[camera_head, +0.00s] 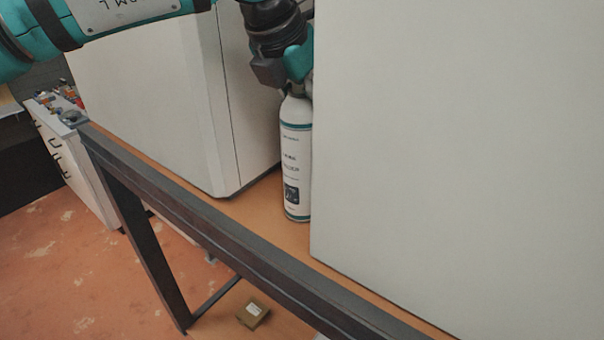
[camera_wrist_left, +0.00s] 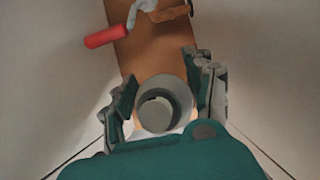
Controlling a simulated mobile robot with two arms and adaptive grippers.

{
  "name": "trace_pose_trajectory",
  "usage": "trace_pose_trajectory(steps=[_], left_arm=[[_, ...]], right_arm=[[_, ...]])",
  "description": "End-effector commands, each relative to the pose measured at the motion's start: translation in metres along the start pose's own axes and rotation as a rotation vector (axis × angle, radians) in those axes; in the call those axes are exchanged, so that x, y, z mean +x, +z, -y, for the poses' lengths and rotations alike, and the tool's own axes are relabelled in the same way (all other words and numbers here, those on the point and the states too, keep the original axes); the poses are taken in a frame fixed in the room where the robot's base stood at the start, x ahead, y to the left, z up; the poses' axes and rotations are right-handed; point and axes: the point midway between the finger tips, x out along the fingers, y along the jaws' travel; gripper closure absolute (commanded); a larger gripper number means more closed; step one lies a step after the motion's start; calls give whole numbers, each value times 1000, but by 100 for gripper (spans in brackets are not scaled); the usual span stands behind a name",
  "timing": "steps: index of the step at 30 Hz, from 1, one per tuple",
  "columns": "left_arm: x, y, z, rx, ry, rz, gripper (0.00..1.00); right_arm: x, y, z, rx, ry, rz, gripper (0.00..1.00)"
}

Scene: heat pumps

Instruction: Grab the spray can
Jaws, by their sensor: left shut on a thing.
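The spray can (camera_head: 297,160) is white with dark print and stands upright on the wooden tabletop, in the gap between two large white units. My left gripper (camera_head: 290,75) comes down on its top from above in the head view and hides the cap. In the left wrist view the can's round grey top (camera_wrist_left: 163,104) sits between the two fingers of my left gripper (camera_wrist_left: 165,100), which is shut on it. The can's base appears to rest on the table. My right gripper is not in view.
White units (camera_head: 150,100) and (camera_head: 450,150) flank the can closely. A dark rail (camera_head: 230,245) edges the table (camera_head: 262,212). In the wrist view a red-handled tool (camera_wrist_left: 106,36) lies farther along the gap. A small box (camera_head: 253,311) is below.

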Motion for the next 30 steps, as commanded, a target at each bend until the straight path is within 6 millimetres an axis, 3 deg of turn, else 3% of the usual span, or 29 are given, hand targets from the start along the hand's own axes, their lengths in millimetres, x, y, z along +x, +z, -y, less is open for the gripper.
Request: trace_pose_trajectory(steps=[1, 6, 20, 26, 30], left_arm=[[0, 0, 0, 0, -1, 0, 80], [0, 0, 0, 0, -1, 0, 100], [-9, 6, 0, -2, 1, 3, 100], [-37, 22, 1, -2, 0, 7, 100], [-66, 39, 1, -2, 0, 7, 100]], right_arm=[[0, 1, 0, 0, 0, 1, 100], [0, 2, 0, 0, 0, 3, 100], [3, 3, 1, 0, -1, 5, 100], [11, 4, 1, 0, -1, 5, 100], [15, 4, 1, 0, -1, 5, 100]])
